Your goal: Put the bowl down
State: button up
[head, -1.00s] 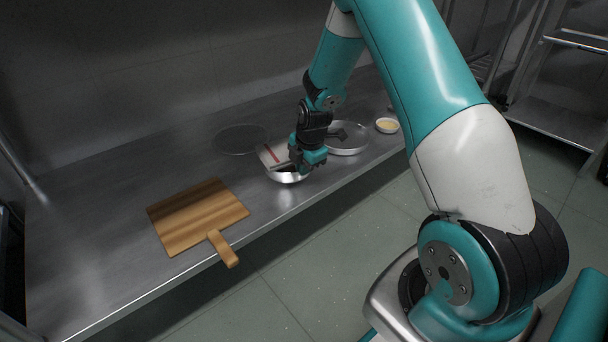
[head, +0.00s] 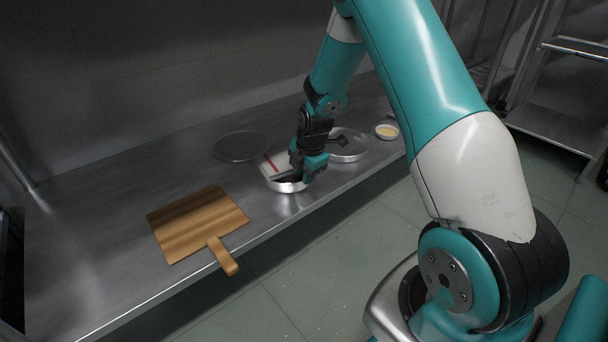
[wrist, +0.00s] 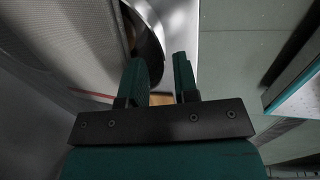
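The metal bowl (head: 287,187) is at the front edge of the steel counter in the head view and looks set on it, nearly level. My gripper (head: 309,173) is at its right side, pointing down. In the wrist view my gripper's two fingers (wrist: 160,80) stand apart with a clear gap. The bowl's curved rim (wrist: 150,22) runs down toward that gap, with the left finger on its inner side. The fingers do not look closed on the thin wall. The arm hides part of the bowl.
A white flat thing with a red stripe (head: 272,162) lies close behind the bowl. A wooden board (head: 197,218) lies left, its handle over the counter edge. A dark round plate (head: 241,146) is behind; a round pan (head: 352,153) and small yellow-filled bowl (head: 387,131) are right.

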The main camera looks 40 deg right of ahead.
jog(key=p+v, duration=0.4)
jog(key=v, duration=0.6)
jog(key=s+a+r+m+y, duration=0.1)
jog(key=s+a+r+m, duration=0.25)
jog(key=a+r, duration=0.35)
jog(key=s+a+r+m+y, duration=0.15)
jog(key=s+a+r, duration=0.3)
jog(key=a, duration=0.45)
jog(key=s+a+r+m+g+y, duration=0.1)
jog(key=s+a+r+m, duration=0.2)
jog(key=s, duration=0.6)
jog(key=s+a+r+m+g, duration=0.1)
jog(key=s+a+r+m, duration=0.2)
jog(key=s+a, duration=0.4)
jog(key=shift+s+a+r+y, duration=0.15)
jog(key=shift+s+r+y, duration=0.2)
jog(key=shift+s+r, duration=0.5)
jog(key=shift+s+f, duration=0.15)
notch_tip(320, 180, up, 43)
jog(key=p, duration=4.3)
